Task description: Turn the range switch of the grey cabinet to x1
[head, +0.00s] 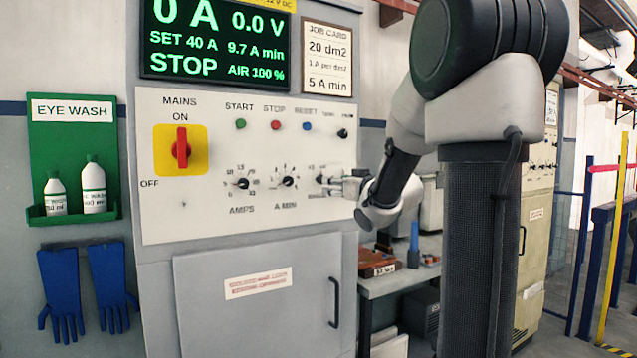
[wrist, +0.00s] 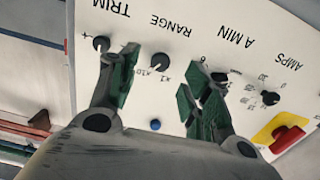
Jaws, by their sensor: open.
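The grey cabinet (head: 157,290) stands at the left of centre in the head view, with a white control panel. Its range switch (wrist: 160,60) is a small black knob in the wrist view, with x10 and x1 marked beside it. The panel appears roughly upside down there. Which mark the knob points to is too small to tell. My gripper (wrist: 157,80) is open, its green-padded fingers on either side of the range switch in the picture, with no clear contact. In the head view my gripper (head: 338,185) is at the panel's right edge and partly covers the switch.
The A MIN knob (head: 287,182) and AMPS knob (head: 242,183) are left of the switch in the head view. The trim knob (wrist: 101,43) is close to one finger in the wrist view. A red mains switch (head: 181,148) is farther left. A workbench (head: 400,282) stands right of the cabinet.

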